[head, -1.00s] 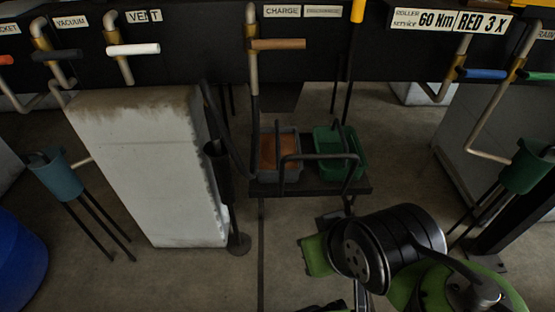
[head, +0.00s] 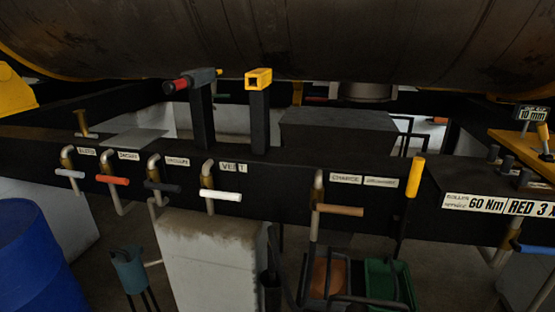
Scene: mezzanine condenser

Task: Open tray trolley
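The tray trolley shows at the bottom of the head view, right of centre, below the dark beam. It carries a grey bin (head: 341,270) with an orange-brown inside and a green tray (head: 399,281). A dark handle bar (head: 362,300) crosses in front of them near the picture's lower edge. The trolley's platform and wheels are cut off by that edge. My gripper and arm are not in this view, so I cannot tell where the gripper is relative to the trolley.
A dark beam carries valves with coloured handles, such as a white one (head: 220,195) and a brown one (head: 340,210). A concrete pillar (head: 210,265) stands left of the trolley. A blue drum (head: 38,252) is at far left. A large vessel (head: 300,38) spans the top.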

